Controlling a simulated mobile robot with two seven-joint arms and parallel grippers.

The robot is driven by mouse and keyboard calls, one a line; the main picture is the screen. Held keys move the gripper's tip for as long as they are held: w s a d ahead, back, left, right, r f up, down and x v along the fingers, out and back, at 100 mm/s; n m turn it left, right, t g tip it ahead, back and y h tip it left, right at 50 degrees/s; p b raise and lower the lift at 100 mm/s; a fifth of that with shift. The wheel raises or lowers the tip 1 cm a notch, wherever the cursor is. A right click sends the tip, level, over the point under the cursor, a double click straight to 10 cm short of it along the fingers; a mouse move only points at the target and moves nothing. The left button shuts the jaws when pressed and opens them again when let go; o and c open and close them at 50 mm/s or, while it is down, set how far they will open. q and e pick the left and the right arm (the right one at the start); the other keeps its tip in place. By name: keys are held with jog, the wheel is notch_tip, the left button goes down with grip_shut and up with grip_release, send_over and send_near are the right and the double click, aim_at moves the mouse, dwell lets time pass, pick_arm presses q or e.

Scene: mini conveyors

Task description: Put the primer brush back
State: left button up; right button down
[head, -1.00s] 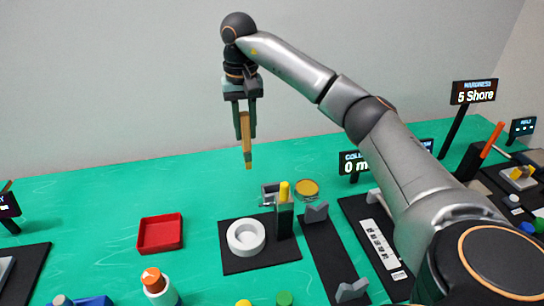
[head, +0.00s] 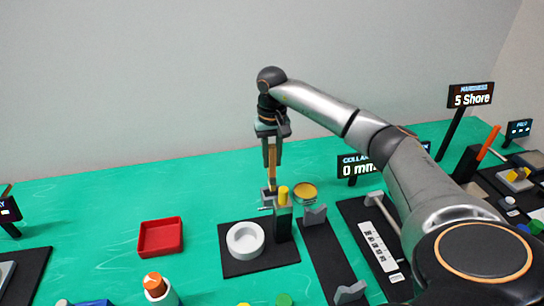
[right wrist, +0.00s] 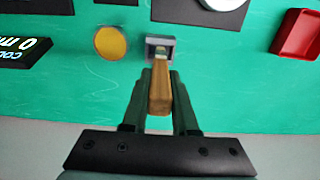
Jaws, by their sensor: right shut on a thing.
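My right gripper (head: 272,158) is shut on the primer brush (head: 272,176), which hangs upright with its brown handle between the fingers. In the right wrist view the brush handle (right wrist: 160,92) points away from the fingers to a small grey square holder (right wrist: 160,48). In the head view the brush's lower end is at the grey holder (head: 266,197), behind the dark block with a yellow top. I cannot tell how far the brush end is inside the holder. My left gripper is not in view.
A dark block with a yellow top (head: 283,222) and a white ring dish (head: 245,240) stand on a black mat just in front. A round yellow-topped tin (head: 305,191) is right of the holder. A red tray (head: 161,238) lies left, with clear green table between.

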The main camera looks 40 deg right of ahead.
jog(key=shift+f, duration=0.1)
jog(key=shift+f, duration=0.4)
jog(key=shift+f+b, duration=0.1)
jog(key=shift+b, duration=0.2)
jog(key=c, duration=0.7)
grip_release()
notch_tip(320, 180, up, 13)
jog(key=shift+r, duration=0.15)
